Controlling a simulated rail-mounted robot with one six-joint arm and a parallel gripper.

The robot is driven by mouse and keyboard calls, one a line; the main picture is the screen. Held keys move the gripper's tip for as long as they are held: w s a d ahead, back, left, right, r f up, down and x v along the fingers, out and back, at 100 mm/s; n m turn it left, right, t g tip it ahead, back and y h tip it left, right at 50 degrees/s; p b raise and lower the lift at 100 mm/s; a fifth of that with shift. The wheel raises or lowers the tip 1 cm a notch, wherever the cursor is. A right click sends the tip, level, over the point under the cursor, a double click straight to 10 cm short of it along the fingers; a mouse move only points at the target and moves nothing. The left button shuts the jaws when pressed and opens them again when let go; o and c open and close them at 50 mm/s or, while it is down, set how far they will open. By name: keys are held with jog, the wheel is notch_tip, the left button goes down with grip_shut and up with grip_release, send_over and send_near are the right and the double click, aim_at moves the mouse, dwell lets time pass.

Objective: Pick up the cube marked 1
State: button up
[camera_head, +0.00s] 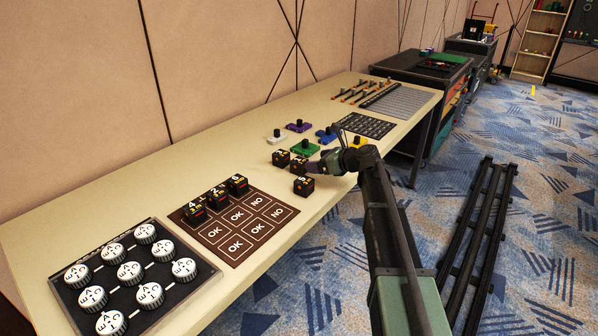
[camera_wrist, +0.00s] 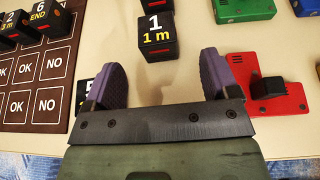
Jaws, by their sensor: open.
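The cube marked 1 (camera_wrist: 157,38) is black with white and orange print and stands on the table just beyond my fingers in the wrist view. In the head view it is likely the dark cube (camera_head: 298,165) nearest my gripper; its print is too small to read. My gripper (camera_wrist: 160,62) is open and empty, with its two purple fingers apart, pointing at the cube. In the head view my gripper (camera_head: 328,152) is to the right of the cubes. A cube marked 5 (camera_wrist: 83,94) is by the left finger, partly hidden.
Another dark cube (camera_head: 281,158) stands close behind. A brown OK/NO board (camera_head: 232,252) with several cubes lies to the left. A red block piece (camera_wrist: 290,98) is close to the right finger. A green piece (camera_head: 304,148) is beyond. Bare table shows between my fingers.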

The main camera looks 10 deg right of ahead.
aim_at(299, 163)
jog(key=x, duration=0.3)
jog(key=shift+w+a+f+b, duration=0.1)
jog(key=shift+f+b, duration=0.05)
jog(key=shift+b, duration=0.2)
jog(key=b+x, duration=0.2)
jog(key=x, duration=0.3)
jog(key=shift+a+f, duration=0.15)
jog(key=shift+c, duration=0.3)
jog(key=c, duration=1)
